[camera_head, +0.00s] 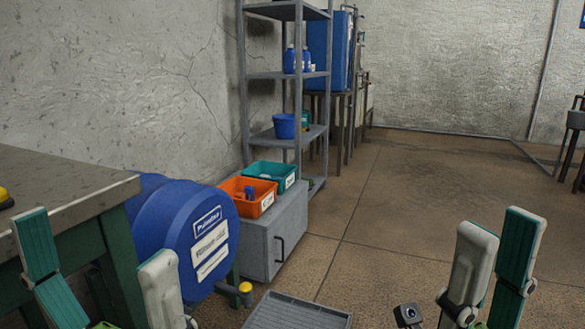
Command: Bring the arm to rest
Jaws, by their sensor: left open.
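My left gripper (97,243) is at the lower left, with one teal-faced finger and one grey finger spread wide apart. It is open, with nothing between its fingers. It appears in front of the table and the blue drum. My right gripper (499,232) points up at the lower right over the brown floor. Its grey and teal fingers look close together from this angle, so how far they are apart is unclear. No object shows in it. The lower parts of both grippers are cut off by the bottom edge.
A grey-topped table (75,185) with green legs stands at left, beside a labelled blue drum (180,235). A grey cabinet (262,245) bears orange (240,205) and teal (262,182) bins near a shelf rack (271,76). A grey grate (297,315) lies low centre.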

